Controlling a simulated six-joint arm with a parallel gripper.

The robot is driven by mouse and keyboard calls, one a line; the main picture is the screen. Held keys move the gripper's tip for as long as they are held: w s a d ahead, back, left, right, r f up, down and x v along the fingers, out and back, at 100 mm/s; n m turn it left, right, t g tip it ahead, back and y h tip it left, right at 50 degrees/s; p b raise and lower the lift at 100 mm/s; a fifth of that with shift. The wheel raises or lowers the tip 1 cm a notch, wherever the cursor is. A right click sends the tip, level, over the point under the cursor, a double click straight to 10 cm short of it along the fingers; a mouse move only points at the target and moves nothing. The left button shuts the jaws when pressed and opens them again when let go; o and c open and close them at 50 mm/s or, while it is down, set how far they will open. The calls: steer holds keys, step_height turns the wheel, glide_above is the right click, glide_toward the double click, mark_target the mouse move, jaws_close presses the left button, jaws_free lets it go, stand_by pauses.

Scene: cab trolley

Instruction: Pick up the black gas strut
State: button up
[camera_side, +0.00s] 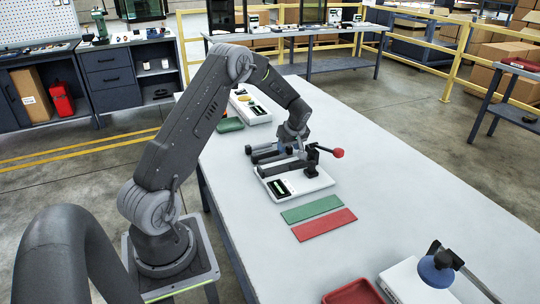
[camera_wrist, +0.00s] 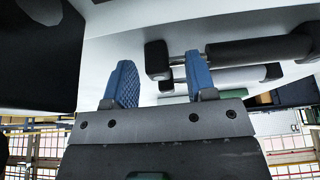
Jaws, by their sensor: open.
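The black gas strut (camera_wrist: 255,50) shows in the wrist view as a thick dark cylinder with a thin rod and a square black end block (camera_wrist: 157,60). My gripper (camera_wrist: 159,62) is open, with its two blue fingers apart. The end block appears between the fingers, and the right finger overlaps the rod. I cannot tell whether either finger touches it. In the side view my gripper (camera_side: 289,142) is low over a group of dark bars (camera_side: 268,152) at a white device; which bar is the black strut is unclear there.
A second, pale-bodied strut (camera_wrist: 232,76) lies close beside the black one. A lever with a red knob (camera_side: 337,153) stands right of my gripper. The white device (camera_side: 308,187) has a display. Green (camera_side: 311,209) and red (camera_side: 323,225) strips lie in front. A red tray (camera_side: 353,293) is nearer.

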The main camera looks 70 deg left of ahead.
jaws_close()
stand_by(0.4)
